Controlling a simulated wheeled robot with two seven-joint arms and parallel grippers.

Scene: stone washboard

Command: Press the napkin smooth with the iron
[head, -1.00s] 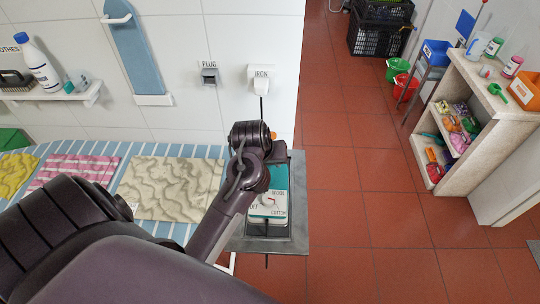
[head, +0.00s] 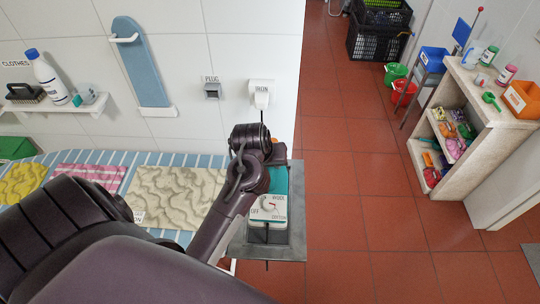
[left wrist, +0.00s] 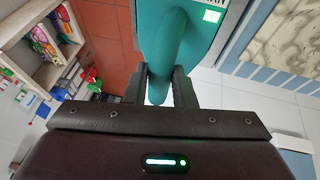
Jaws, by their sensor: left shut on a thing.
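The iron (head: 268,208) has a teal body and a white dial plate marked OFF, WOOL and COTTON. It is on the grey metal rest (head: 290,240) at the right end of the ironing surface. My left gripper (left wrist: 159,82) is shut on the iron's teal handle (left wrist: 168,50), as the left wrist view shows. In the head view my left arm hides its fingers and part of the iron. The beige wrinkled napkin (head: 180,195) lies flat, left of the iron, with my arm covering its near part. My right gripper is out of view.
The blue-striped ironing surface (head: 150,158) also holds a pink striped cloth (head: 92,176) and a yellow cloth (head: 22,181). An iron holder (head: 261,97) and a plug (head: 211,92) are on the wall behind. Open tiled floor (head: 355,215) lies to the right.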

